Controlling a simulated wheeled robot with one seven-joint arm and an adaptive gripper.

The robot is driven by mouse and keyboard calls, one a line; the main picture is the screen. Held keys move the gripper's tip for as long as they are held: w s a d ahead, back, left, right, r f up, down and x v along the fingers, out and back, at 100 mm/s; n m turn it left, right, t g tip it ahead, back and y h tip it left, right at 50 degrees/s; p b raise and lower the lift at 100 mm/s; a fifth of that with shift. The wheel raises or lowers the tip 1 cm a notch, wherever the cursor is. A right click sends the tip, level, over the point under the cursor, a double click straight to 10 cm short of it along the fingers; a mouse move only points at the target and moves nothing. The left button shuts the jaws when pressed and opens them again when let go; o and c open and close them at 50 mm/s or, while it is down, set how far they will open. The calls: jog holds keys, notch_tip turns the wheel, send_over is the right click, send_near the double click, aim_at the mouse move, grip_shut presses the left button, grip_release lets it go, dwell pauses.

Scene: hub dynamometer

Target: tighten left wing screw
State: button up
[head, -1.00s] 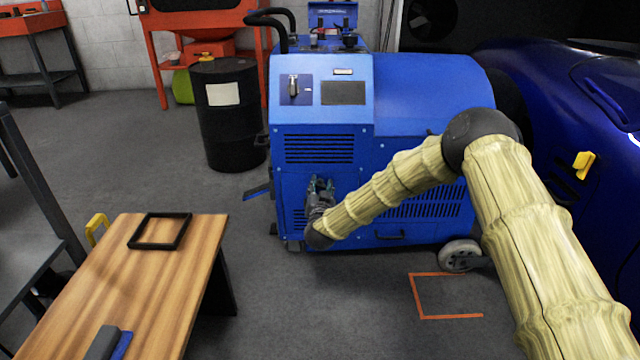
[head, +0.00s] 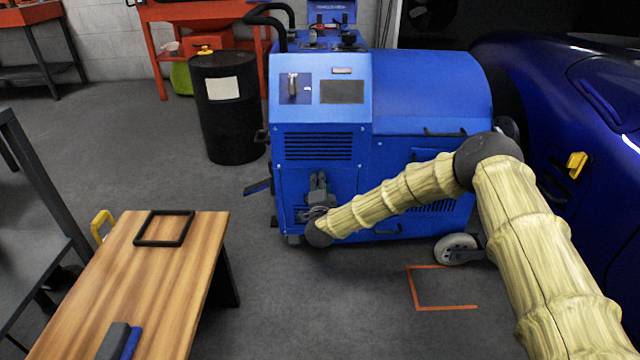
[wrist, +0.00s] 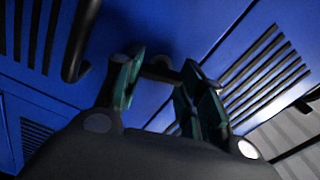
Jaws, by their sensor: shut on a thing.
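The blue dynamometer cabinet (head: 420,90) stands in the middle of the head view, with vents on its front panel. My gripper (head: 318,186) is at the lower left of that front, at the end of my arm. In the wrist view, the two teal-padded fingers of my gripper (wrist: 163,82) are on either side of a small dark part, which looks like the wing screw (wrist: 160,69), against the blue panel. The fingers are shut on it. Its wings are mostly hidden between the fingers. In the head view, the gripper and wrist hide the screw.
A dark curved handle (wrist: 77,45) rises left of the fingers in the wrist view. A wooden table (head: 150,280) with a black frame (head: 164,229) stands at lower left. A black drum (head: 228,115) is left of the cabinet, a blue car (head: 600,120) at right.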

jog(key=m, duration=0.5)
jog(key=shift+d+f+m, duration=0.1)
jog(key=shift+f+m, duration=0.1)
jog(key=shift+m, duration=0.1)
jog(key=m+b, duration=0.2)
jog(key=m, duration=0.3)
jog(key=shift+f, duration=0.15)
jog(key=m+b, duration=0.3)
jog(key=m, duration=0.3)
jog(key=shift+f+m, duration=0.1)
jog(key=shift+m, duration=0.3)
jog(key=shift+a+m+b, duration=0.2)
jog(key=shift+m+b, duration=0.9)
jog(key=shift+m, duration=0.8)
jog(key=o, duration=1)
jog(key=shift+s, duration=0.1)
